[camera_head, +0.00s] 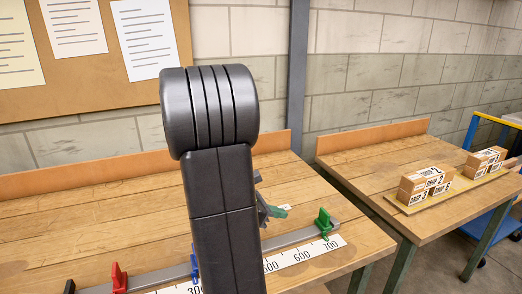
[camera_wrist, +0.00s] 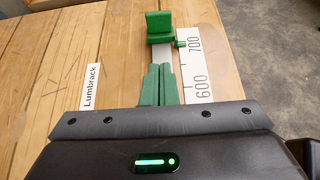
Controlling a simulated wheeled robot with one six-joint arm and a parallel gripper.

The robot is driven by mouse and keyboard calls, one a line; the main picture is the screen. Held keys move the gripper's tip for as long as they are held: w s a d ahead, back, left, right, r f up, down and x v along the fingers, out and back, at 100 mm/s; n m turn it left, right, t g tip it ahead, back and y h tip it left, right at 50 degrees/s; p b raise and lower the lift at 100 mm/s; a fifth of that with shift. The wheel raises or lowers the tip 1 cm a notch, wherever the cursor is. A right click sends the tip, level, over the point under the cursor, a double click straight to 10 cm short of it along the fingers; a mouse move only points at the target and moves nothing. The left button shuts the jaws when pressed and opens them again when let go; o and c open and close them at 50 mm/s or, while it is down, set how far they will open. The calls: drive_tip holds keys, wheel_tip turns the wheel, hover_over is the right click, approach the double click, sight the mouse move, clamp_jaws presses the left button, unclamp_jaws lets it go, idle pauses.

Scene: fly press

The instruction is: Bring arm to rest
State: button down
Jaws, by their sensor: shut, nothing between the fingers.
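My black arm stands upright in the middle of the head view and hides part of the bench behind it. My gripper (camera_wrist: 156,70) shows in the wrist view with its two green fingers together and nothing between them. Its green tips (camera_head: 280,211) also show to the right of my arm in the head view. The fingers point toward the green stop (camera_wrist: 158,27) on the grey rail, and a gap shows between tips and stop in the wrist view. The same green stop (camera_head: 324,222) stands near the rail's right end in the head view.
A red stop (camera_head: 119,277) and a partly hidden blue stop (camera_head: 195,264) are on the rail beside the white scale (camera_head: 304,257). A Lumbrack label (camera_wrist: 91,87) lies on the bench. A second bench (camera_head: 365,168) at right holds cartons (camera_head: 426,184). A noticeboard (camera_head: 95,95) hangs behind.

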approach(323, 217)
drive_tip(key=f, duration=0.2)
drive_tip(key=shift+w+d+f+b, duration=0.2)
drive_tip(key=shift+f+b, duration=0.15)
drive_tip(key=shift+b, duration=0.05)
drive_tip(key=d, duration=0.1)
drive_tip(key=w+d, duration=0.1)
drive_tip(key=d, duration=0.2)
drive_tip(key=shift+w+d+f, duration=0.25)
drive_tip(key=shift+w+d, duration=0.1)
drive_tip(key=shift+a, duration=0.1)
drive_tip(key=shift+s+a+r, duration=0.1)
drive_tip(key=shift+s+a, duration=0.05)
drive_tip(key=shift+a, duration=0.25)
drive_tip(key=shift+d, duration=0.1)
